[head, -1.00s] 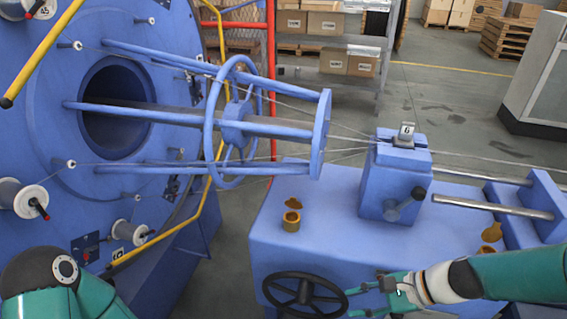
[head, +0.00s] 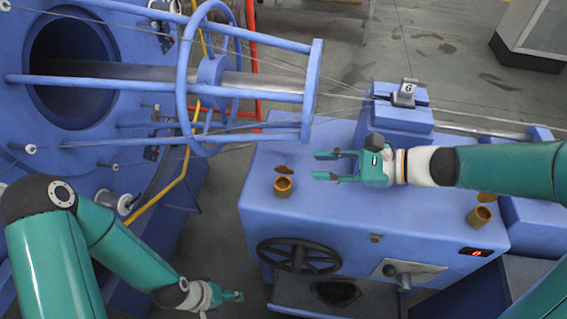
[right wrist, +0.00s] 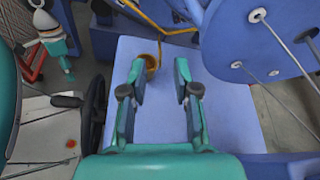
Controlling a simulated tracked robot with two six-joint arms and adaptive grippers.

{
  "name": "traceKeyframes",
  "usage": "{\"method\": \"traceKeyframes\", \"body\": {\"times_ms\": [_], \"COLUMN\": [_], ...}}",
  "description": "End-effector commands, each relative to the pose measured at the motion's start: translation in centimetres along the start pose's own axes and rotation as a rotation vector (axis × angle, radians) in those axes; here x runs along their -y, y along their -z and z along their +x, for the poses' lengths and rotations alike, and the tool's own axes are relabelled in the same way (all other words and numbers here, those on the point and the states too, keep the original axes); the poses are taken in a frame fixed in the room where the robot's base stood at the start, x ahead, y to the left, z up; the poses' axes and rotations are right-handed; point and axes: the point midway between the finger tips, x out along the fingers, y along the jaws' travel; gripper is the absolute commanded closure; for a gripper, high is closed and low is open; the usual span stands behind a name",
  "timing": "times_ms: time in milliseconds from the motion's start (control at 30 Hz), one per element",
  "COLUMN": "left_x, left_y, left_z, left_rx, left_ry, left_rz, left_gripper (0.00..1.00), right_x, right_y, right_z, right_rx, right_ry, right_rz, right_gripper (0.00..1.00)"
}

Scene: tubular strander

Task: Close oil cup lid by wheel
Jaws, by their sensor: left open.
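The oil cup by the wheel (head: 283,187) is a small brown-yellow cup on top of the blue block, with its lid (head: 285,169) standing open at its back edge. The black handwheel (head: 299,256) is on the block's front face. My right gripper (head: 318,166) is open and empty above the block, to the right of this cup. In the right wrist view the cup (right wrist: 150,63) shows partly behind the left finger, beyond the open fingers (right wrist: 160,78). My left gripper (head: 236,297) is open and low, left of the wheel.
A second oil cup (head: 479,217) with a raised lid stands at the block's right end. The blue cage (head: 312,90) with strung wires reaches over the block's far left.

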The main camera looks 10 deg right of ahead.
Motion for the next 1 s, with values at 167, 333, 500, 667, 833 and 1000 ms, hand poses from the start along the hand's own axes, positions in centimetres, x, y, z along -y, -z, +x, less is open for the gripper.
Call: {"method": "traceKeyframes", "body": {"times_ms": [167,333,500,667,833,1000], "left_x": [0.1,0.2,0.2,0.2,0.2,0.2], "left_y": [0.0,0.0,0.0,0.0,0.0,0.0], "left_z": [0.3,0.5,0.5,0.6,0.6,0.5], "left_rx": [0.000,0.000,0.000,0.000,0.000,0.000], "left_ry": [0.000,0.000,0.000,0.000,0.000,0.000], "left_rz": [0.000,0.000,0.000,0.000,0.000,0.000], "left_gripper": [0.29,0.29,0.29,0.29,0.29,0.29], "right_x": [-0.2,-0.2,-0.1,-0.1,0.0,0.0], "right_y": [0.0,0.0,0.0,-0.1,-0.1,-0.1], "right_z": [4.2,7.3,9.2,9.8,9.8,9.8], "right_rx": [0.001,0.001,0.000,0.000,0.000,0.000], "right_ry": [-0.009,-0.008,-0.005,-0.004,-0.003,-0.003], "right_rz": [-0.001,-0.003,-0.003,-0.002,-0.003,-0.003], "right_gripper": [0.70,0.70,0.70,0.70,0.70,0.85]}}
